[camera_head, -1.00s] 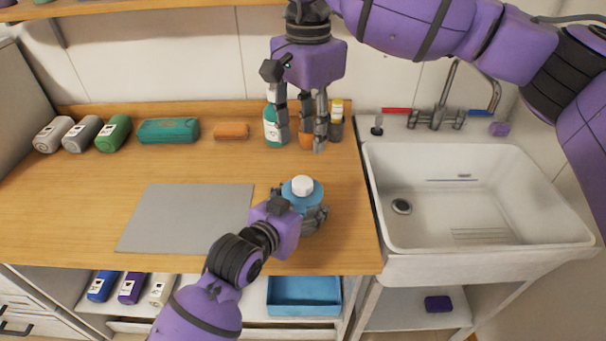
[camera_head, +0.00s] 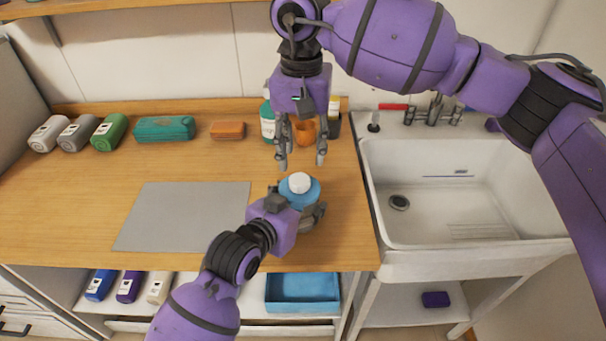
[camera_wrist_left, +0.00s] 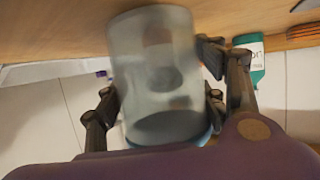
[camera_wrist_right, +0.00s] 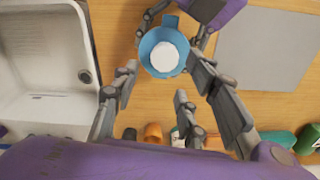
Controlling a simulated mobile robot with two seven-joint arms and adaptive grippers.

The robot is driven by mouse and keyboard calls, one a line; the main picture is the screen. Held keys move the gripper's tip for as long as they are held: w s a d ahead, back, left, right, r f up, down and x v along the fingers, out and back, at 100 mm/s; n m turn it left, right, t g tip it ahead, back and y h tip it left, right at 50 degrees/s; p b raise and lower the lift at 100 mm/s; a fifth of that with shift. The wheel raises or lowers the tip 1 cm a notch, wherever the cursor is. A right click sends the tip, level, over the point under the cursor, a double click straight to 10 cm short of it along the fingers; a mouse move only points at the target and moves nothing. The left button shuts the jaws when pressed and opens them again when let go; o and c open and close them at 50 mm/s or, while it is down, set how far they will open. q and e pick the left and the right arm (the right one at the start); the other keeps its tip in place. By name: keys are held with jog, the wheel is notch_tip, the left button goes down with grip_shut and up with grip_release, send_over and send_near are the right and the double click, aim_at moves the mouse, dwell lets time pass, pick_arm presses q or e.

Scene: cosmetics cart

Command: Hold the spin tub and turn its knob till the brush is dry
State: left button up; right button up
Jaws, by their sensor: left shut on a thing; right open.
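The spin tub has a blue lid (camera_head: 314,186) with a white knob (camera_head: 300,183) on top. It stands upright on the wooden counter, and its grey translucent body (camera_wrist_left: 158,80) fills the middle of the left wrist view. My left gripper (camera_head: 306,216) is shut around the tub's body from the front left. My right gripper (camera_head: 302,163) points down, open and empty, above and just behind the knob. In the right wrist view the knob (camera_wrist_right: 165,57) and lid show beyond the open fingers (camera_wrist_right: 155,95). No brush can be made out in these views.
A grey mat (camera_head: 180,217) lies left of the tub. The white sink (camera_head: 440,245) is at the right.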

aim_at(304, 179)
notch_tip(304, 179, down, 7)
dwell(0.3)
jog(key=c, duration=1)
jog(key=shift+d, duration=0.1)
jog(key=shift+m, duration=0.3)
